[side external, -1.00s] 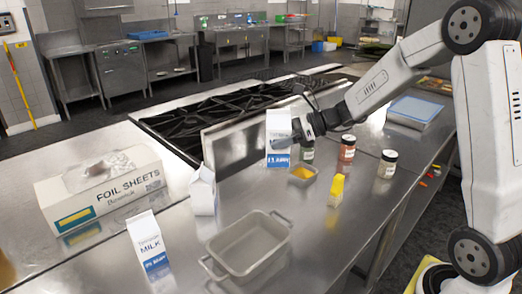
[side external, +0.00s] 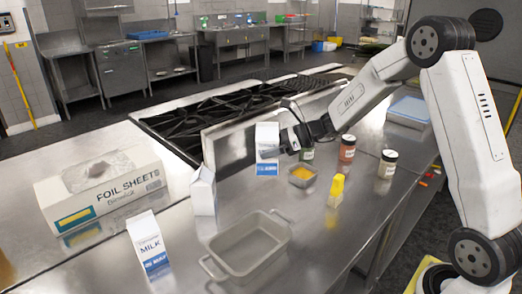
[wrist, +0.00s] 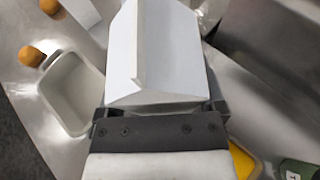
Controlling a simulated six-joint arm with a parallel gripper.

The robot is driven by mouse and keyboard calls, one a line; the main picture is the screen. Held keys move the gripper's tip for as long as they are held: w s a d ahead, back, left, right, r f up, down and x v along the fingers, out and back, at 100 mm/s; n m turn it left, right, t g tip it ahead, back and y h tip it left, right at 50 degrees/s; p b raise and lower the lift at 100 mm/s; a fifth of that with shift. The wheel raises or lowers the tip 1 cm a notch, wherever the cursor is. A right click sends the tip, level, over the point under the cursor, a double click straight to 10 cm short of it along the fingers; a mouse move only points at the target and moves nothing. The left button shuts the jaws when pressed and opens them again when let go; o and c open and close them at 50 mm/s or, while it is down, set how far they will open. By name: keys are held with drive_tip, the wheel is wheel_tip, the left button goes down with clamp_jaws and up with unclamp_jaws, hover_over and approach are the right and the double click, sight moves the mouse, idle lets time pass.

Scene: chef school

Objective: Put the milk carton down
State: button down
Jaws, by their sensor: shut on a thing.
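A white milk carton (side external: 267,139) with a blue lower band is held upright by my gripper (side external: 289,142) over the steel counter, beside the stove front. The jaws are shut on it from the right in the side view. In the wrist view the carton (wrist: 165,55) sits between the two fingers (wrist: 160,112), its gabled top towards the camera. I cannot tell whether its base touches the counter. A second milk carton (side external: 150,247) stands front left, and a third white carton (side external: 203,191) stands behind the grey pan.
A grey pan (side external: 214,262) stands at front centre. Bare counter lies between the third carton and the tub.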

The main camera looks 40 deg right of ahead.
drive_tip(key=w+f, duration=0.7)
drive_tip(key=w, duration=0.2)
drive_tip(key=shift+w+d+f, duration=0.2)
drive_tip(key=shift+d, duration=0.2)
drive_tip(key=shift+w+f, duration=0.15)
drive_tip(key=shift+f, duration=0.8)
drive_tip(key=shift+w+f, duration=0.1)
drive_tip(key=shift+f, duration=0.8)
unclamp_jaws()
drive_tip(key=shift+f, duration=0.15)
